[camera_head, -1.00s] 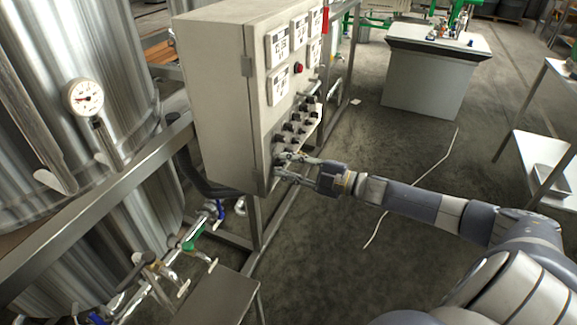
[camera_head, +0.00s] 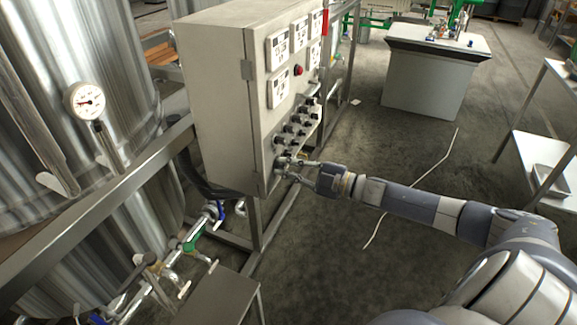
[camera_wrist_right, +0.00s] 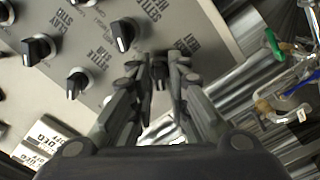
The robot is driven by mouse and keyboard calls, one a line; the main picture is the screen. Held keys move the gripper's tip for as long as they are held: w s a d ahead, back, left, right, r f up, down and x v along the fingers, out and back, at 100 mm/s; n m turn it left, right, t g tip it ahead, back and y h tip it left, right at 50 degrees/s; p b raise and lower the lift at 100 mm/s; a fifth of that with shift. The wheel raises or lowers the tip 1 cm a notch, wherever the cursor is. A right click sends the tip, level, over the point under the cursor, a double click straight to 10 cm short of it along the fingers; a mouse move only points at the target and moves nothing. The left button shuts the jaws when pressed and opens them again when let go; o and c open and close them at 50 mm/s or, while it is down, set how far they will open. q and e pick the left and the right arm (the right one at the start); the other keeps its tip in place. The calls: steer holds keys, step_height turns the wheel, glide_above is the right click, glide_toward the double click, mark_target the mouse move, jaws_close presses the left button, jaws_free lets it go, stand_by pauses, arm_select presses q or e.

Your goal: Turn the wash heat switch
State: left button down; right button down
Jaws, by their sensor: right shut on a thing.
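The grey control cabinet (camera_head: 225,105) stands left of centre, with rows of black rotary switches (camera_head: 298,125) low on its front panel. My right gripper (camera_head: 283,168) is at the lowest, nearest part of these rows. In the right wrist view my right gripper (camera_wrist_right: 160,68) has its two fingers closed around a dark switch knob (camera_wrist_right: 160,77), which they partly hide. The label of this knob cannot be read. Nearby knobs, such as the settle knob (camera_wrist_right: 122,35), stand free to the left with printed labels. My left gripper is not in view.
Steel tanks with a round gauge (camera_head: 86,101) and valves with coloured handles (camera_head: 193,243) are to the left. A workbench (camera_head: 432,75) is at the back. The floor right of the cabinet is mostly open.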

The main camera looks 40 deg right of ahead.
steer(key=m+p, duration=0.1)
steer(key=m, duration=0.2)
steer(key=shift+r, duration=0.1)
steer(key=shift+m+p, duration=0.75)
steer(key=shift+m, duration=0.95)
steer(key=c, duration=1.7)
jaws_free()
steer(key=shift+s, duration=0.1)
steer(key=shift+s+d+f, duration=0.15)
steer(key=shift+f, duration=0.05)
steer(key=v, duration=1.1)
steer(key=shift+s+d, duration=0.15)
steer(key=shift+s, duration=0.05)
